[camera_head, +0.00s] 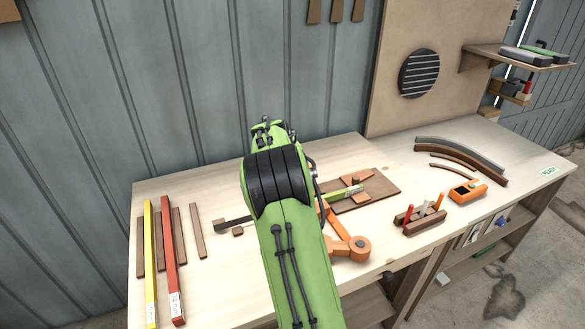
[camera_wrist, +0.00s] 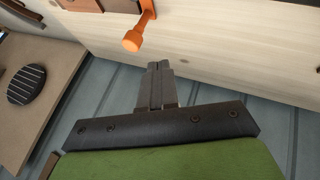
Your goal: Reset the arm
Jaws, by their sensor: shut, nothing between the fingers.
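My green arm (camera_head: 292,255) reaches up from the bottom middle of the head view over the workbench (camera_head: 220,285). Its black joint and green upper part cover the middle of the bench, and my gripper's fingers are hidden there. In the wrist view my gripper (camera_wrist: 160,68) shows with its two dark grey fingers closed together and nothing between them. The fingers point toward the edge of the pale wooden bench top (camera_wrist: 225,50). An orange round-ended part (camera_wrist: 133,39) lies just beyond the fingertips, to the upper left.
Yellow bar (camera_head: 150,260) and red bar (camera_head: 172,260) lie at left among brown strips. A brown board (camera_head: 380,193), orange lever (camera_head: 350,247), red-handled tool holder (camera_head: 420,219), orange meter (camera_head: 467,191) and curved strips (camera_head: 455,152) lie to the right. A backboard (camera_head: 400,35) stands behind.

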